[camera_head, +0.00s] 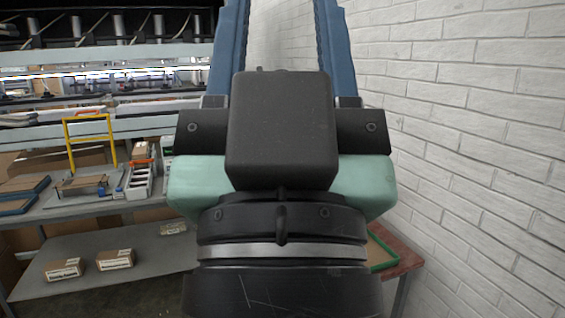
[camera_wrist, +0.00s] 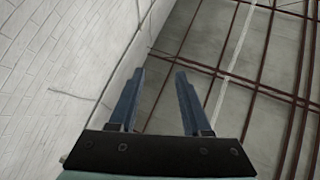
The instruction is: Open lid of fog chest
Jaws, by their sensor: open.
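My gripper (camera_wrist: 158,75) is in the wrist view with its two blue fingers spread apart and nothing between them. In the head view my gripper (camera_head: 283,8) points up and away, and its fingertips run out of the top of the picture. I cannot make out a fog chest or its lid in either view. My wrist and gripper body cover the middle of the head view and hide what lies behind them.
A white brick wall (camera_head: 470,120) stands close on the right. A grey shelf (camera_head: 110,282) with small cardboard boxes (camera_head: 62,268) is at the left. A reddish table (camera_head: 400,250) with a green-edged tray (camera_head: 382,252) is partly hidden at lower right. Dark red bars (camera_wrist: 262,92) cross the wrist view.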

